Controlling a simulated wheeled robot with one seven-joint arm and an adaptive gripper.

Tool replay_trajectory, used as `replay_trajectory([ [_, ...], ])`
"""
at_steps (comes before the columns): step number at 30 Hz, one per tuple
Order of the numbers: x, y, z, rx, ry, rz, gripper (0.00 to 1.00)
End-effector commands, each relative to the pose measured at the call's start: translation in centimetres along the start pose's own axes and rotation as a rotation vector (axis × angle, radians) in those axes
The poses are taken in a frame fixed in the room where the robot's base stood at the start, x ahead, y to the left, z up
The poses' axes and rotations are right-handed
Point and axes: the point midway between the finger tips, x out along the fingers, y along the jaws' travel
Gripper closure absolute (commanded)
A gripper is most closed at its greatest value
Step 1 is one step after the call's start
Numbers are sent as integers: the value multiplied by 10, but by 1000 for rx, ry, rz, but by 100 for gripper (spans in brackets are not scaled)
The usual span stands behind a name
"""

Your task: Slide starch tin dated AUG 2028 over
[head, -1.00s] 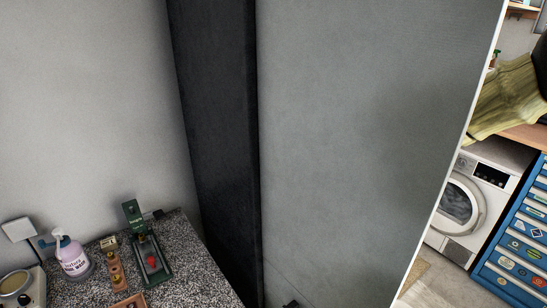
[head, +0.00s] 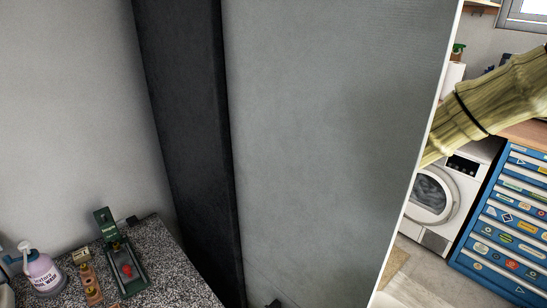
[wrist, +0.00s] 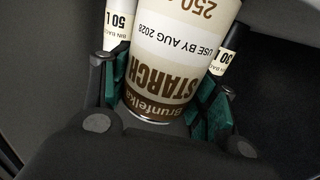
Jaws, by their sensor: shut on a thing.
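The starch tin (wrist: 172,66) shows upside down in the wrist view, with a brown, white and tan label reading STARCH and USE BY AUG 2028. My gripper (wrist: 166,112) is shut on the tin, with a green-padded finger on each side of it. The tin's far end is cut off by the top edge of the view. Neither the tin nor my gripper shows in the head view.
Bin bag rolls (wrist: 120,28) (wrist: 225,50) marked 50 L and 30 L flank the tin. In the head view, a grey panel (head: 320,140) fills the middle. A blue drawer chest (head: 500,235) and a washing machine (head: 440,205) stand right; a speckled counter (head: 165,270) lies left.

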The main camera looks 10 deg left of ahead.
Motion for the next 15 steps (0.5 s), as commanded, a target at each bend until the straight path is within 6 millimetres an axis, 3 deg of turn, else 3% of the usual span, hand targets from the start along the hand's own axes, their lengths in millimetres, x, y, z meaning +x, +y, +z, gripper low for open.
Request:
replay_trajectory([
  [8,0,1,0,0,0,1,76],
  [9,0,1,0,0,0,1,34],
  [12,0,1,0,0,0,1,16],
  [15,0,0,0,0,0,0,16],
])
